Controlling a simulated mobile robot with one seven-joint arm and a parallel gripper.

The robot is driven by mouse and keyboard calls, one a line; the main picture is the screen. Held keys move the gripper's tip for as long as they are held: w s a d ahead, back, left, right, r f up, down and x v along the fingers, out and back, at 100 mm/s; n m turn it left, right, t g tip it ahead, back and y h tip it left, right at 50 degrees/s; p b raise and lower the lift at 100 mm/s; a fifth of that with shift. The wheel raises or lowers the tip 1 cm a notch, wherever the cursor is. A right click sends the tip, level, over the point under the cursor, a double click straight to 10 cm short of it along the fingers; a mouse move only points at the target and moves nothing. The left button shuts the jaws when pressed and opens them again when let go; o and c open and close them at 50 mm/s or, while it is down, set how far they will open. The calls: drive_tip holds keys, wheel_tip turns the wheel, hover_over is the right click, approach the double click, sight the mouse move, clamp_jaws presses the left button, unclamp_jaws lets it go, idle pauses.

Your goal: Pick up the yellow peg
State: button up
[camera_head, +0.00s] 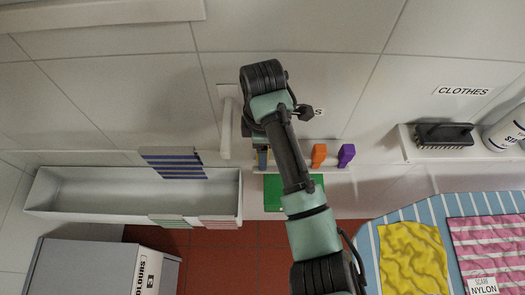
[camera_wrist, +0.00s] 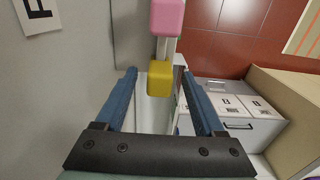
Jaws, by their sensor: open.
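The yellow peg (camera_wrist: 160,78) shows in the wrist view as a rounded block near the picture's middle. My gripper (camera_wrist: 158,72) is open, with one blue finger on each side of the yellow peg in this view. Gaps show between the peg and both fingers. Whether the peg is fully at fingertip depth I cannot tell.
A pink peg (camera_wrist: 167,17) stands just beyond the yellow one. An orange peg (camera_head: 319,155) and a purple peg (camera_head: 346,155) stand to the right on the ledge by the wall. A brush (camera_head: 444,135) sits on a shelf further right. A trough (camera_head: 110,190) lies left.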

clamp_jaws()
drive_tip(key=shift+r, duration=0.1)
wheel_tip(320, 180, up, 10)
drive_tip(key=p, duration=0.2)
drive_tip(key=shift+p, duration=0.3)
